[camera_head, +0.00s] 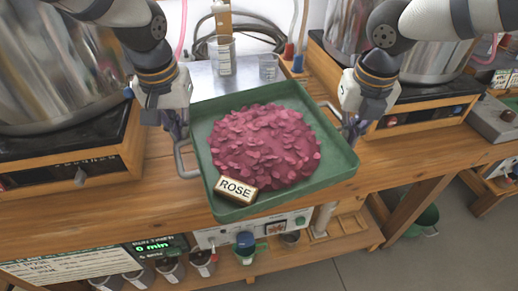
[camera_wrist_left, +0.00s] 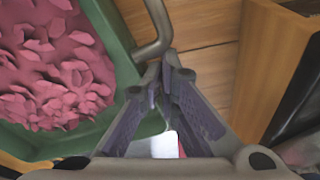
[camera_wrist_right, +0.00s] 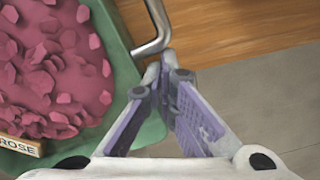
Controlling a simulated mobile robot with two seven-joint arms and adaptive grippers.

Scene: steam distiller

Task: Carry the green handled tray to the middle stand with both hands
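The green tray (camera_head: 340,163) is filled with a heap of pink rose petals (camera_head: 262,145). A ROSE label block (camera_head: 236,190) lies at its front left corner. My left gripper (camera_head: 183,136) is at the tray's left metal handle (camera_head: 181,160), its fingertips drawn together at the bend of the bar in the left wrist view (camera_wrist_left: 165,72). My right gripper (camera_head: 353,126) is likewise closed at the right handle, whose bar shows in the right wrist view (camera_wrist_right: 155,25). The fingers hide the gripped parts. The tray looks level, its front reaching past the table edge. I cannot tell which surface is the middle stand.
The wooden table (camera_head: 170,200) has a large steel vessel (camera_head: 60,70) on a wooden base at left and another (camera_head: 345,45) at right. Behind the tray are a metal plate (camera_head: 206,85), a beaker (camera_head: 223,55) and hoses. Instruments and jars sit on the shelf below.

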